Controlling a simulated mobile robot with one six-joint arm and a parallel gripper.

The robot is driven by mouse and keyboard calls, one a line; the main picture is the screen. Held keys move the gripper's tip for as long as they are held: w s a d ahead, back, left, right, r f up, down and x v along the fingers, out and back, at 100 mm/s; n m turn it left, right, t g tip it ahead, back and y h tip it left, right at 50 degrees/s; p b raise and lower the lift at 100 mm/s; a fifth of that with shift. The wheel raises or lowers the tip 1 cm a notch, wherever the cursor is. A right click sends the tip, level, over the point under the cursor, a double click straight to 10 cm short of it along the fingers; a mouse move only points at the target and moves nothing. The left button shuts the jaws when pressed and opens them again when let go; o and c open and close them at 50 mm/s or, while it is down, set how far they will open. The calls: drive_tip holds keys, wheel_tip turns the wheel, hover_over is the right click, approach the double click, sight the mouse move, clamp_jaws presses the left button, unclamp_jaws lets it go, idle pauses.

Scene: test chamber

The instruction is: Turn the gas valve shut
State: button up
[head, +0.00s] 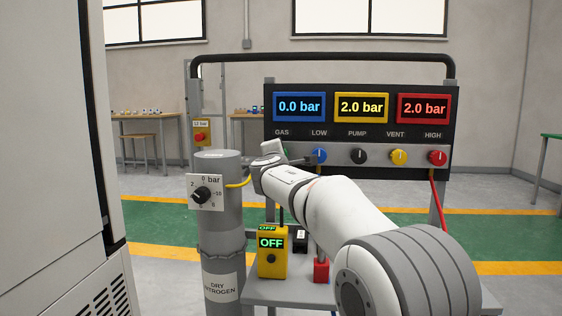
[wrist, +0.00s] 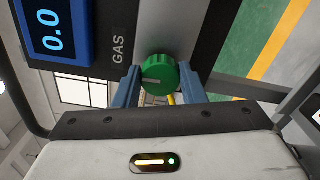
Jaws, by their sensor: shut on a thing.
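The gas valve is a green knob (wrist: 159,76) beside the GAS label on the panel, seen in the wrist view. Its white mark lies roughly level in that view, on the side toward the display. My gripper (wrist: 160,86) has its two blue-grey fingers on either side of the knob, shut on it. In the head view my gripper (head: 290,158) reaches the left end of the knob row, and my wrist hides nearly all of the green knob. The blue display (head: 300,107) above GAS and LOW reads 0.0 bar.
Blue (head: 319,156), black (head: 359,156), yellow (head: 399,157) and red (head: 437,157) knobs continue the row to the right. Yellow (head: 361,107) and red (head: 424,108) displays both read 2.0 bar. A grey nitrogen cylinder (head: 222,235) stands left of my arm; a yellow OFF box (head: 272,257) sits below.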

drive_tip(key=shift+m, duration=0.3)
drive_tip(key=o, duration=1)
drive_tip(key=shift+s, duration=0.1)
drive_tip(key=s, duration=0.7)
drive_tip(key=shift+s, duration=0.3)
drive_tip(key=shift+a, duration=0.1)
